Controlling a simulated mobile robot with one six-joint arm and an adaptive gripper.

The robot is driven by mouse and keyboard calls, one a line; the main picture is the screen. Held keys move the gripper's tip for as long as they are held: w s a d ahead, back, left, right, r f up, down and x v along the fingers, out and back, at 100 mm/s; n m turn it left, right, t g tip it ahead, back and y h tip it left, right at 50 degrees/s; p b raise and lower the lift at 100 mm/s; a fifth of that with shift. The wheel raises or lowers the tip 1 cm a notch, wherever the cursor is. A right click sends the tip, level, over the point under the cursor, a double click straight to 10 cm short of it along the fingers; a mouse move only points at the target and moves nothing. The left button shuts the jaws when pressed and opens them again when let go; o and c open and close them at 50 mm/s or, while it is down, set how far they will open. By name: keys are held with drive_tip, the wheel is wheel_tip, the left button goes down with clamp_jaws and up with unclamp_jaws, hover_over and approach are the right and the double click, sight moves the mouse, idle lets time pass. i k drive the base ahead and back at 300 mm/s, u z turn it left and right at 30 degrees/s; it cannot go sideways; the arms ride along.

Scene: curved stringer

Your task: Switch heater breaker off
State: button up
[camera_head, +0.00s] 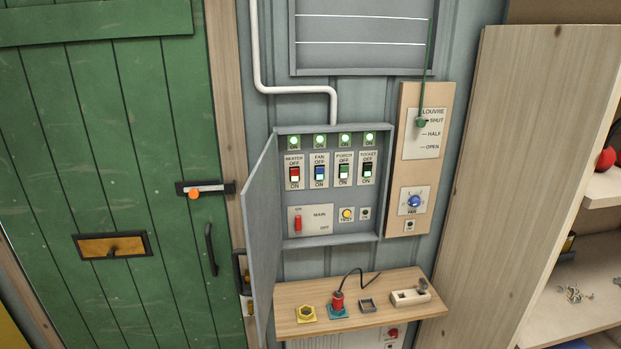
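The heater breaker (294,174) is a small red toggle, leftmost in a row inside the grey breaker box (381,190). Its label reads HEATER, with OFF above and ON below. The heater lamp (294,142) above it is lit green. The fan breaker (320,174) is blue, the porch breaker (344,172) is green and the socket breaker (367,170) is dark. The lamps above these are also lit green. The box door (262,225) stands open to the left. My gripper is not in view.
Below the row are a red main switch (298,223) and a yellow test button (347,214). A wooden shelf (380,322) with a red plug (337,301) juts out beneath the box. A louvre panel (409,220) is at right, a green door (110,170) at left.

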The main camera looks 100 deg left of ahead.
sight(294, 173)
drive_tip(key=z, duration=0.1)
drive_tip(key=i, duration=0.55)
drive_tip(key=u, duration=2.9)
drive_tip(key=i, duration=0.1)
drive_tip(key=u, duration=1.05)
